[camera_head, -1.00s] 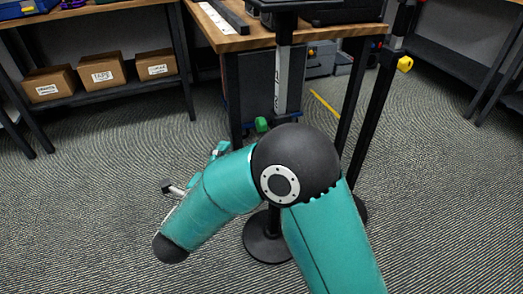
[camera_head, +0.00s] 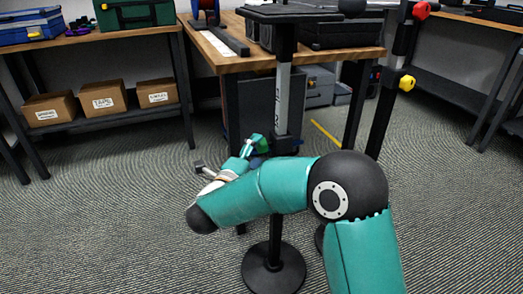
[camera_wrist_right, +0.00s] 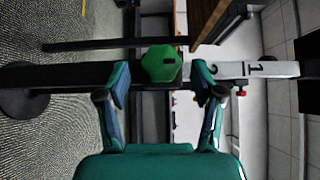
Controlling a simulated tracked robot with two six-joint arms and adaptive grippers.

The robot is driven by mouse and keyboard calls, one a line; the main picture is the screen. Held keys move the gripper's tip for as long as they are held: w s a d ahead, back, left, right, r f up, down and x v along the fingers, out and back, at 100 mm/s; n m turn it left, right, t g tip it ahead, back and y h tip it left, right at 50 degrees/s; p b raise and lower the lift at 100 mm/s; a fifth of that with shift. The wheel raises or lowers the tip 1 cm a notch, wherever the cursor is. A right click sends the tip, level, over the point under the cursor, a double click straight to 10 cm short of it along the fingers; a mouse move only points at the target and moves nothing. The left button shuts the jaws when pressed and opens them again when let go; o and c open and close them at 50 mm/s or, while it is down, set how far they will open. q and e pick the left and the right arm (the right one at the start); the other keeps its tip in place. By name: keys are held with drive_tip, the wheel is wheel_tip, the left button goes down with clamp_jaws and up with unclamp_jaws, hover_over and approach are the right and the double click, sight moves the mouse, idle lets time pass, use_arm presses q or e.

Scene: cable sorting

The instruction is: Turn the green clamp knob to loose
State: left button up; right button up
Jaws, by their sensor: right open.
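The green clamp knob (camera_wrist_right: 161,63) sits on the collar of a dark and silver pole stand (camera_wrist_right: 95,75). In the head view the pole stand (camera_head: 283,90) is upright, and my right gripper (camera_head: 250,146) is close to the knob and partly covers it. In the right wrist view my right gripper (camera_wrist_right: 160,82) is open, its fingers to either side of the knob's line. The knob lies centred just ahead of the fingertips, with gaps on both sides. My left gripper is not in view.
A second stand with a yellow knob (camera_head: 407,83) and a red knob (camera_head: 421,10) is to the right. A wooden workbench (camera_head: 225,62) is behind the pole. Cardboard boxes (camera_head: 104,97) lie on a shelf at left. The round stand base (camera_head: 273,270) is on the carpet.

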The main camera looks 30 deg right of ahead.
sight(258, 149)
drive_tip(key=shift+x, duration=1.65)
